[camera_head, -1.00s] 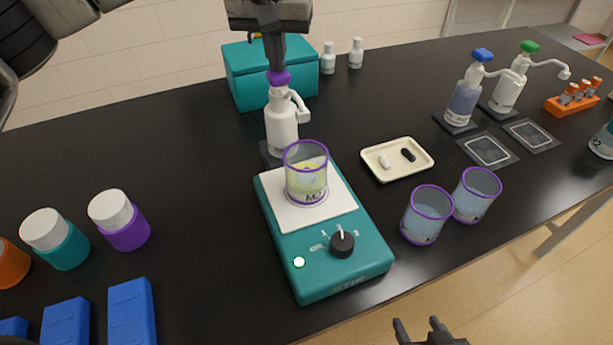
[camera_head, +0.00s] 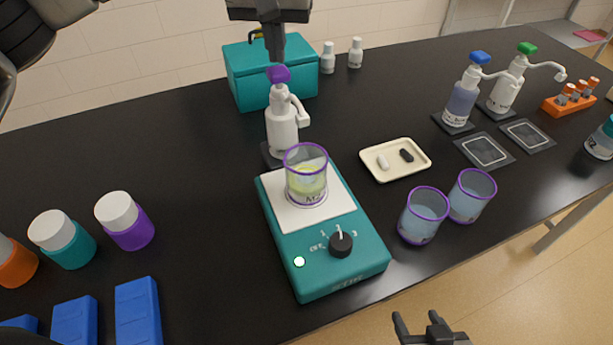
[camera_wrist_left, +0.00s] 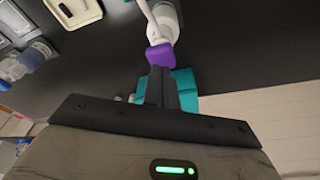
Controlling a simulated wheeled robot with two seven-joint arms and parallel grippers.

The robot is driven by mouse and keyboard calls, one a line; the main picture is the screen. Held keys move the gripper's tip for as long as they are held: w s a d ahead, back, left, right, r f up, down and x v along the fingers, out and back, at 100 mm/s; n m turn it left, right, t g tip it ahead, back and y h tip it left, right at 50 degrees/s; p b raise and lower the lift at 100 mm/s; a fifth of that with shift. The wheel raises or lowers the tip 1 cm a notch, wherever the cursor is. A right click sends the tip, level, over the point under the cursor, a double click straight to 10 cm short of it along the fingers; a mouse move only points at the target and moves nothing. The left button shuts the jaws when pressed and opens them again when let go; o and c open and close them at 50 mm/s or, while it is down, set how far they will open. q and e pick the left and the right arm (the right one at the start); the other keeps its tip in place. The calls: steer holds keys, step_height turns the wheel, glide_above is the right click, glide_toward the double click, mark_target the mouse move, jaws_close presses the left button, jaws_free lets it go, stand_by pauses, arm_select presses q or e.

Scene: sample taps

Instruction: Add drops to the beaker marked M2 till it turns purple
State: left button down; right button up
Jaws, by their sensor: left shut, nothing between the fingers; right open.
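The beaker marked M2 (camera_head: 306,180) has a purple rim and pale yellow-green liquid. It stands on the white plate of the teal stirrer (camera_head: 328,262). Behind it is a white pump bottle (camera_head: 281,130) with a purple head (camera_head: 279,74), its spout reaching toward the beaker. My left gripper (camera_head: 274,58) is shut and empty, pointing down just above the purple head. The left wrist view also shows its fingers (camera_wrist_left: 160,88) at the purple head (camera_wrist_left: 160,55); I cannot tell whether they touch. My right gripper (camera_head: 416,322) is open and empty at the bottom edge.
Two purple-rimmed beakers (camera_head: 424,215) stand right of the stirrer. A cream tray (camera_head: 395,172) holds a white and a black bar. Blue-topped (camera_head: 463,98) and green-topped (camera_head: 508,90) pump bottles stand at right. Capped bottles (camera_head: 125,222) stand at left.

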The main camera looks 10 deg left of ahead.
arm_select(q)
steer(key=shift+r, duration=0.1)
steer(key=shift+r+p, duration=0.65)
steer(key=shift+r, duration=0.3)
step_height(320, 180, up, 4)
